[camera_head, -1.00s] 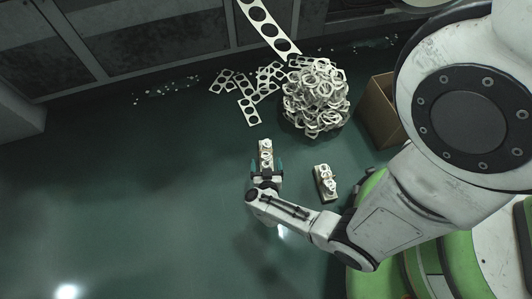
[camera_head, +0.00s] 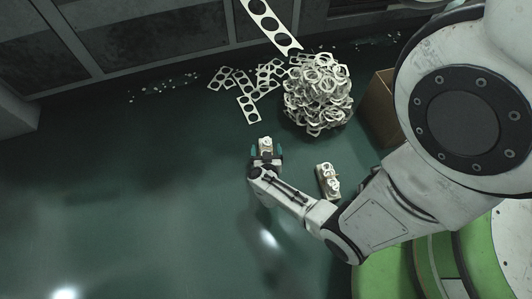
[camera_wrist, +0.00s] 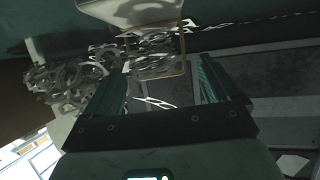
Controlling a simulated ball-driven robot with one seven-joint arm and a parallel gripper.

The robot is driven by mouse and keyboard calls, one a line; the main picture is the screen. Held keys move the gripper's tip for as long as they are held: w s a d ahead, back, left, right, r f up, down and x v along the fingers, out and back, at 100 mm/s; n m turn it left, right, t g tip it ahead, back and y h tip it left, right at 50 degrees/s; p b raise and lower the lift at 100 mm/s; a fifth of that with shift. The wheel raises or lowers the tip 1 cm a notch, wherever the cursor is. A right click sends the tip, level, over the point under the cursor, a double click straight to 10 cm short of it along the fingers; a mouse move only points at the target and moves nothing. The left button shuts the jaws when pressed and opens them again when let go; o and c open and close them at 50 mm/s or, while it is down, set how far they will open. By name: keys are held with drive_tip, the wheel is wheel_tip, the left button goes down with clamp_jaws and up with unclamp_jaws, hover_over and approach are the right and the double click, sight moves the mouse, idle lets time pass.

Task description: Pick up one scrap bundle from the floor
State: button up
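One scrap bundle (camera_head: 265,144), a small stack of pale punched strips, is on the floor at the end of my arm in the head view. My gripper (camera_head: 266,152) is open, with a finger on either side of this bundle. In the wrist view the bundle (camera_wrist: 157,45) shows between and beyond the fingertips (camera_wrist: 162,68), with a gap on the right finger's side. Contact with the bundle cannot be made out. A second scrap bundle (camera_head: 328,181) lies on the floor to the right of my gripper.
A large heap of loose scrap rings (camera_head: 318,92) lies beyond my gripper, with flat punched strips (camera_head: 247,108) to its left. A cardboard box (camera_head: 380,108) stands right of the heap. Dark cabinets (camera_head: 135,40) line the back. The floor (camera_head: 120,190) at left is clear.

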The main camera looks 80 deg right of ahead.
drive_tip(key=c, duration=1.1)
drive_tip(key=shift+r, duration=0.1)
